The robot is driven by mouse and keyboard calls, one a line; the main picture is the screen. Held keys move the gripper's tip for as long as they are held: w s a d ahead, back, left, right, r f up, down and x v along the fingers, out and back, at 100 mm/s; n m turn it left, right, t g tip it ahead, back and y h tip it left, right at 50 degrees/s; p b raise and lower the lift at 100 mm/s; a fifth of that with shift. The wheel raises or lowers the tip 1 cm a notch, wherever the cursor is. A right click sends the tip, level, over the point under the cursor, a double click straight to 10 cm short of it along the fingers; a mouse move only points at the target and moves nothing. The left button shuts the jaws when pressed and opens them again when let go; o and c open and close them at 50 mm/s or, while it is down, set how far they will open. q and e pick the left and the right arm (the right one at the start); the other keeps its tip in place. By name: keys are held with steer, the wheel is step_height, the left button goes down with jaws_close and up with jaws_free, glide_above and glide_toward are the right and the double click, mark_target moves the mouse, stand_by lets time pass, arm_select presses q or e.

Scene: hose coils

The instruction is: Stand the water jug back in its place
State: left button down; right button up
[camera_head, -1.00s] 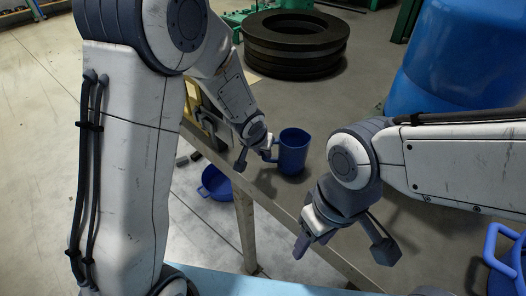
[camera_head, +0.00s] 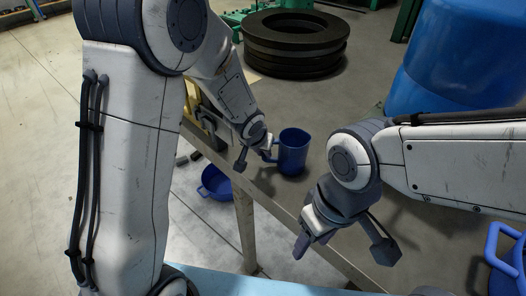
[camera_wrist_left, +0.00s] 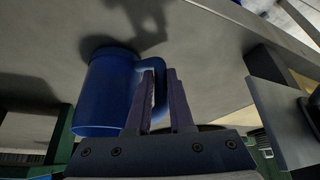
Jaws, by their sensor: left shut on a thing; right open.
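The water jug (camera_head: 293,152) is blue and looks upright over the grey surface, just beyond the diagonal edge in the head view. My left gripper (camera_head: 259,156) is at the jug's left side, shut on its handle. In the left wrist view my left gripper's fingers (camera_wrist_left: 162,75) close about the handle beside the jug's body (camera_wrist_left: 104,95). I cannot tell whether the jug's base touches the surface. My right gripper (camera_head: 343,243) is open and empty, lower right of the jug and apart from it.
A diagonal edge rail (camera_head: 272,190) runs in front of the jug. A blue basin (camera_head: 216,182) lies below it. Stacked black tyres (camera_head: 295,45) stand behind, a large blue barrel (camera_head: 465,55) at back right. A blue handled container (camera_head: 508,255) is at the right edge.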

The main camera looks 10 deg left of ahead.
arm_select(q)
steer(key=shift+f+b, duration=0.35)
steer(key=shift+f, duration=0.05)
stand_by(0.4)
steer(key=c, duration=0.7)
jaws_free()
steer(key=shift+r, duration=0.15)
steer(key=shift+p+v, duration=2.55)
steer(key=shift+v, duration=1.35)
